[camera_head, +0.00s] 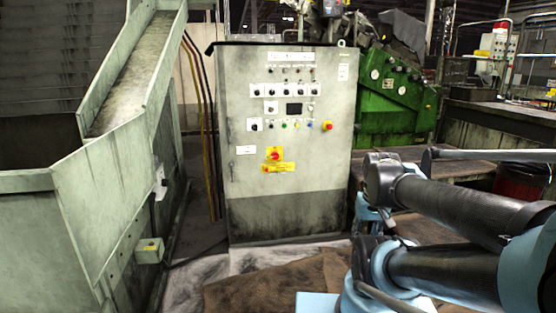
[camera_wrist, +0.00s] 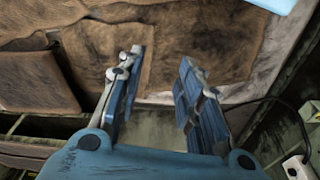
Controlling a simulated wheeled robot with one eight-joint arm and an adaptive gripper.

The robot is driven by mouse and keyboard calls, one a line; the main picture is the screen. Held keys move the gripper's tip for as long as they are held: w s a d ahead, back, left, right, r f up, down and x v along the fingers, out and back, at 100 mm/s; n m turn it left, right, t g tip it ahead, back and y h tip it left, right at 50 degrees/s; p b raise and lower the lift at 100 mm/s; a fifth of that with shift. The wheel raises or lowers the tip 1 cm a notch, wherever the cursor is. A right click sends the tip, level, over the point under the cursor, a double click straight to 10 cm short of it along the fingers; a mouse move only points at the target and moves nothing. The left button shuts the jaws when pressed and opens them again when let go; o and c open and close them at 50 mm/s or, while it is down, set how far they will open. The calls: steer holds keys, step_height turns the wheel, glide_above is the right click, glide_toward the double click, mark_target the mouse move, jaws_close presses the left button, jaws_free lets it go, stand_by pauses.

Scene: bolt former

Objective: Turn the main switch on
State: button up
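The main switch (camera_head: 274,155) is a red rotary knob on a yellow plate, low on the front of the grey control cabinet (camera_head: 290,210) in the head view. A yellow label strip (camera_head: 279,168) sits just below it. Its exact knob angle is too small to tell. My gripper (camera_wrist: 160,68) shows in the wrist view with its two blue fingers apart and nothing between them. It points down over the brown mats, and the switch is not in the wrist view. In the head view my arm is at the right, away from the cabinet; the fingertips cannot be made out there.
A red emergency button (camera_head: 327,126) and rows of knobs are higher on the cabinet. A grey metal chute (camera_head: 110,190) stands at left, a green machine (camera_head: 395,95) behind at right. Brown mats (camera_head: 265,293) cover the floor before the cabinet, whose front is unobstructed.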

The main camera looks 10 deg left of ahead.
steer(key=o, duration=0.7)
steer(key=shift+w+d+r, duration=0.15)
steer(key=shift+d+r, duration=0.2)
steer(key=shift+r, duration=0.35)
steer(key=w+d+r+n+t+h, duration=0.2)
steer(key=w+r+n, duration=0.25)
steer(key=w, duration=0.75)
steer(key=w+d+r+n+t+h, duration=0.25)
steer(key=w+r, duration=0.25)
steer(key=w, duration=0.7)
steer(key=w+a+r+n+t, duration=0.1)
steer(key=w+a+n+t, duration=0.15)
steer(key=w, duration=0.45)
steer(key=w+a+r+n+t, duration=0.15)
steer(key=w+n, duration=0.25)
steer(key=w, duration=0.4)
steer(key=w+a+r+n+t, duration=0.1)
steer(key=w+a+n+t, duration=0.15)
steer(key=w, duration=0.45)
steer(key=w+a+f+n+t+y, duration=0.1)
steer(key=w+a+f+n, duration=0.1)
steer(key=w+a+n, duration=0.6)
steer(key=n+t+y, duration=0.3)
steer(key=n+y, duration=0.6)
steer(key=n, duration=0.6)
glide_toward(276, 156)
steer(key=shift+h, duration=0.25)
steer(key=x, duration=1)
steer(key=shift+a, duration=0.3)
